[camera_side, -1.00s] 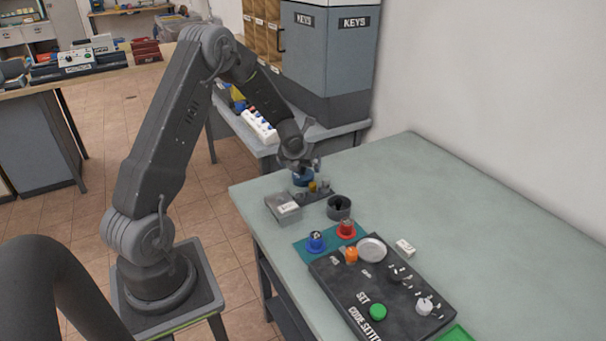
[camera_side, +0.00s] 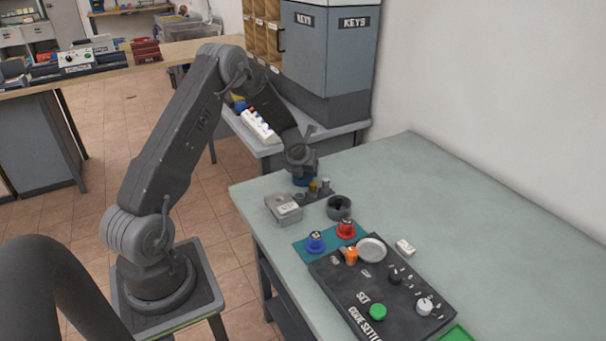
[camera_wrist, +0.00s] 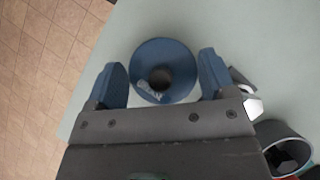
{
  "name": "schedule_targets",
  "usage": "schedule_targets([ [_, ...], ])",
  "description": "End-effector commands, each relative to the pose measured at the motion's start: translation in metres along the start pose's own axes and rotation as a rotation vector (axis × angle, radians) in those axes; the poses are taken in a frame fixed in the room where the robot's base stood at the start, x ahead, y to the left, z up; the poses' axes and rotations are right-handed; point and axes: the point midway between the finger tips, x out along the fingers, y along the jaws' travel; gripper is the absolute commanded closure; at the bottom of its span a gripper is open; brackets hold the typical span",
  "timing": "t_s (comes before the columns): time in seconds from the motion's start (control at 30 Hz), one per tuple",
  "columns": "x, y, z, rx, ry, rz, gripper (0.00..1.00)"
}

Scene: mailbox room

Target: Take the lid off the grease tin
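A round blue thing (camera_wrist: 150,55), which I take to be the grease tin, shows from above in the wrist view, with a dark round middle and a pale mark beside it. In the side view the blue tin (camera_side: 302,182) is at the far left part of the bench, mostly hidden by my gripper (camera_side: 303,168). In the wrist view my gripper (camera_wrist: 161,68) is open, one blue finger on each side of the tin with gaps between. I cannot tell the lid from the tin body.
Red (camera_side: 346,230) and blue (camera_side: 315,242) knobbed pieces and a black control panel (camera_side: 385,300) lie nearer. The right side of the bench is clear.

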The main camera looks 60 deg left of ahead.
Motion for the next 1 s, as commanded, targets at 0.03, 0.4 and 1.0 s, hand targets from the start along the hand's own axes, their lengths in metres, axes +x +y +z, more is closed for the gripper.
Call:
schedule_targets([
  [0.03, 0.000, 0.000, 0.000, 0.000, 0.000, 0.000, 0.32],
  [0.4, 0.000, 0.000, 0.000, 0.000, 0.000, 0.000, 0.47],
  [1.0, -0.079, 0.000, 0.052, -0.004, -0.006, -0.002, 0.47],
])
